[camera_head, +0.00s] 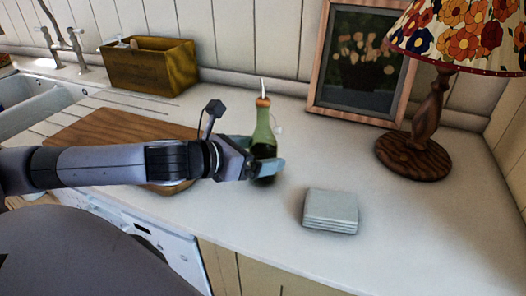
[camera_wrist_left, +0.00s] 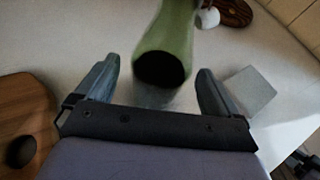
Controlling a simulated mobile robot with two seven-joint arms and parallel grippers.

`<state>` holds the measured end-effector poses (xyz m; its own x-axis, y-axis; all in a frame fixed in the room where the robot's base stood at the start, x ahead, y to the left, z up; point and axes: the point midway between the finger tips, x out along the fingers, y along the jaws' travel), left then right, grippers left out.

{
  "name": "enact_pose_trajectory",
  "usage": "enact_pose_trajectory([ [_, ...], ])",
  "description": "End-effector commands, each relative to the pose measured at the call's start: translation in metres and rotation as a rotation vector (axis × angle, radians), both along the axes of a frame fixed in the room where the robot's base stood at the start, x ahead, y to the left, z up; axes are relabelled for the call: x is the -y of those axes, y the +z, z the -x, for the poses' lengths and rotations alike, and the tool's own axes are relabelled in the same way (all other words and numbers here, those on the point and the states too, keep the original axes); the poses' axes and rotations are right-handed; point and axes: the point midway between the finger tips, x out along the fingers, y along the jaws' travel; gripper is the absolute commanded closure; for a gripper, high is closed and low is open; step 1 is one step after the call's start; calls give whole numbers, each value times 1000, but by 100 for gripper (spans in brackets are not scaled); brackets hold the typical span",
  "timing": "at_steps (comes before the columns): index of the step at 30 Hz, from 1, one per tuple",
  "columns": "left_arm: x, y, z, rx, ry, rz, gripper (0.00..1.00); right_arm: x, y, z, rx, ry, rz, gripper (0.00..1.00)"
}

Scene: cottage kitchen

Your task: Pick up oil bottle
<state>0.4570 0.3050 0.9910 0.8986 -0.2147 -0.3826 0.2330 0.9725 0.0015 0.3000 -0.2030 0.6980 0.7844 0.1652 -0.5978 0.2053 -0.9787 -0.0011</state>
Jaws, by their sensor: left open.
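The oil bottle (camera_head: 263,128) is green with a brownish-orange collar and a thin pale spout. It stands upright on the white counter in the head view. In the left wrist view the green bottle (camera_wrist_left: 170,38) shows its dark lower part, ahead of the jaws and roughly between them. My left gripper (camera_head: 262,158) is at the bottle's lower part, its fingers covering some of it. In the left wrist view my left gripper (camera_wrist_left: 157,85) is open, with a finger on each side. I cannot tell whether either finger touches the bottle.
A wooden board (camera_head: 88,133) lies left of the bottle, partly under my arm. A stack of pale square coasters (camera_head: 331,211) sits to the right. A framed picture (camera_head: 360,62) and a lamp (camera_head: 414,153) stand behind. A wooden box (camera_head: 149,66) is near the sink.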

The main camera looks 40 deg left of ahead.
Motion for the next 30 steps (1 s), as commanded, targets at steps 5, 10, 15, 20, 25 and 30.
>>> enact_pose_trajectory([
  [5, 3, -5, -15, 1, 1, 5, 4, 0, 5, 0, 1, 0, 0, 57],
  [10, 6, -12, -28, 1, 2, 3, 4, 0, 7, -1, 2, 0, 0, 57],
  [15, 7, -15, -34, 0, 0, -1, 4, 0, 8, -1, 3, -1, 0, 57],
  [20, 7, -15, -34, -1, -1, -2, 4, 0, 8, -1, 3, -1, 0, 57],
  [25, 7, -15, -33, 0, -1, -2, 37, 0, 8, -1, 3, -1, 0, 57],
  [30, 7, -13, -34, 4, -1, -1, 78, 0, 8, -1, 4, -1, 0, 57],
])
